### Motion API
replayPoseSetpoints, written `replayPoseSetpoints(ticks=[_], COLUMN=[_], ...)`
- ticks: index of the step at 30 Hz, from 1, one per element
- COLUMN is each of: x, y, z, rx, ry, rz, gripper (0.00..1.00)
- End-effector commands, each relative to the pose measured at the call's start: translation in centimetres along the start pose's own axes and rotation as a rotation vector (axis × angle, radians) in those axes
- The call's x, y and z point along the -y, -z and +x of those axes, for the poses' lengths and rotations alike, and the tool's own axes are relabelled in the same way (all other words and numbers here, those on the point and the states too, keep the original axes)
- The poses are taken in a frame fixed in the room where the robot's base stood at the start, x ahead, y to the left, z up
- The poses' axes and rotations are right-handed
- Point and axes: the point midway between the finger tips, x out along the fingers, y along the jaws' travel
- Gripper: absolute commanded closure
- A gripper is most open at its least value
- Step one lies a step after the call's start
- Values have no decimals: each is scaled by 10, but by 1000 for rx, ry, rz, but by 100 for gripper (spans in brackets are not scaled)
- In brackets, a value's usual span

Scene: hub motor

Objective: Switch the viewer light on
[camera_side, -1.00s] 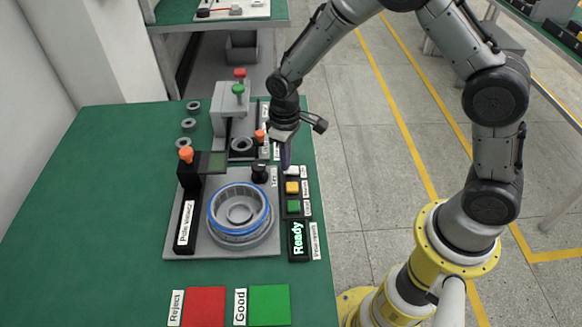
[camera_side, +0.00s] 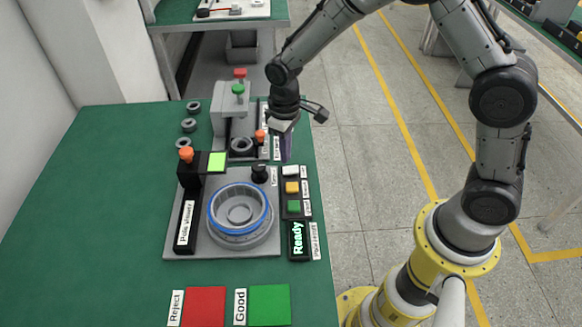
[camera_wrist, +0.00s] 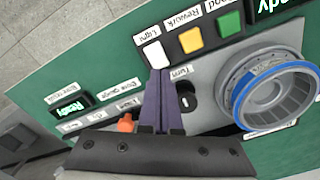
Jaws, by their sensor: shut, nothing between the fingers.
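The pole viewer (camera_side: 186,222) stands on a grey base plate, and its small screen (camera_side: 217,162) glows bright green. The white light button (camera_side: 291,171) is at the far end of a black button strip, above a yellow and a green button; in the wrist view the white button (camera_wrist: 156,55) shows just beyond my fingertips. My gripper (camera_side: 286,158) is shut and empty, pointing down, apart from the white button and a little above and behind it. In the wrist view my gripper (camera_wrist: 160,76) shows its two purple fingers pressed together.
A hub ring with a blue band (camera_side: 240,205) sits on the plate, with a black turn knob (camera_side: 259,173) behind it. A Ready display (camera_side: 298,241) is lit. A second station with red and green knobs (camera_side: 238,90) stands behind. Red (camera_side: 205,307) and green (camera_side: 269,305) pads lie in front.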

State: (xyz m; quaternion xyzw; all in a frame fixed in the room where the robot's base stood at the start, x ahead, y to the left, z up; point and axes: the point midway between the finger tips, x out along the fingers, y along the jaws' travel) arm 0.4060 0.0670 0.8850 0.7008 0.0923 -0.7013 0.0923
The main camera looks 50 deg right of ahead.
Motion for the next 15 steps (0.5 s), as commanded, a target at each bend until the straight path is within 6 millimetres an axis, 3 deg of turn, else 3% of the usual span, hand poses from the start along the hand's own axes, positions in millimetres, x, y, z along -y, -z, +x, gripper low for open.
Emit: replayPoseSetpoints(ticks=[15], x=[0], y=[0], z=[-35], rx=[-2], ry=[0], rz=[0], gripper=[100])
